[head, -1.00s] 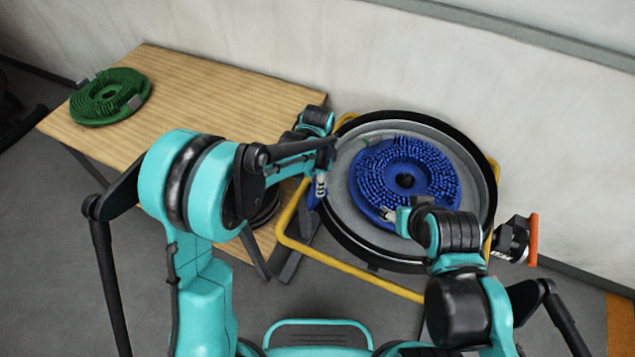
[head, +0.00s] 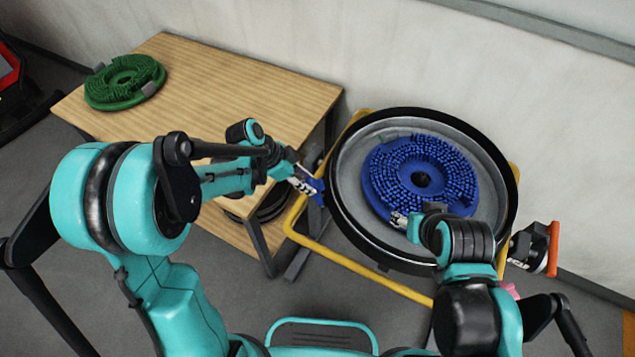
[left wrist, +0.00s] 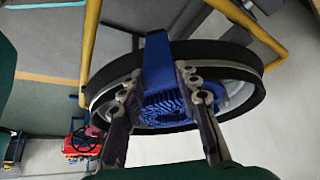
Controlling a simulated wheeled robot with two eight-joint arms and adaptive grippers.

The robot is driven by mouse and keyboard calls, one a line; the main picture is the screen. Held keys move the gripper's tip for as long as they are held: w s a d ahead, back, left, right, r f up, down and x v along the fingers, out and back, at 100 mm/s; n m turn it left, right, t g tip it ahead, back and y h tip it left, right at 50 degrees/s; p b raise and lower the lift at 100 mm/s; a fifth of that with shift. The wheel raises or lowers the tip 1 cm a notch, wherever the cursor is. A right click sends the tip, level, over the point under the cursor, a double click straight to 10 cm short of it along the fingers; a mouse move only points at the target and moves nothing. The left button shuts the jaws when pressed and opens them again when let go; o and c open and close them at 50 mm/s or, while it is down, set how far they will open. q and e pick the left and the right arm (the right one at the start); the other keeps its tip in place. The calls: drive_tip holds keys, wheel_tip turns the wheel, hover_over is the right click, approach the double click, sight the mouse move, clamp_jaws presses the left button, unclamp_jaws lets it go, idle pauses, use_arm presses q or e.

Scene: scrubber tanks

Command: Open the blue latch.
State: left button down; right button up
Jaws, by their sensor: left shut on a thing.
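The blue latch (head: 316,190) is at the left rim of the round black-rimmed tub (head: 342,207). In the left wrist view the blue latch (left wrist: 157,62) sticks up over the black rim between my fingers. My left gripper (head: 304,184) is shut on it; the fingers of the left gripper (left wrist: 158,85) lie on either side. My right gripper (head: 402,219) is at the lower left edge of the blue bristled brush (head: 380,192) inside the tub; its fingers are too small to read.
A yellow tube frame (head: 345,262) surrounds the tub. An orange-ended black part (head: 535,250) is at the right. The wall is close behind.

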use_arm(q)
drive_tip(key=s+a+f+h+b, duration=0.2)
drive_tip(key=a+f+b, duration=0.4)
drive_tip(key=b, duration=0.1)
drive_tip(key=shift+a+f+t+h, duration=0.3)
drive_tip(key=shift+a+f, duration=0.05)
drive_tip(key=shift+a, duration=0.05)
drive_tip(key=shift+s, duration=0.1)
idle(0.4)
drive_tip(key=c, duration=1.1)
unclamp_jaws()
drive_tip(key=shift+a, duration=0.1)
drive_tip(key=v, duration=1.2)
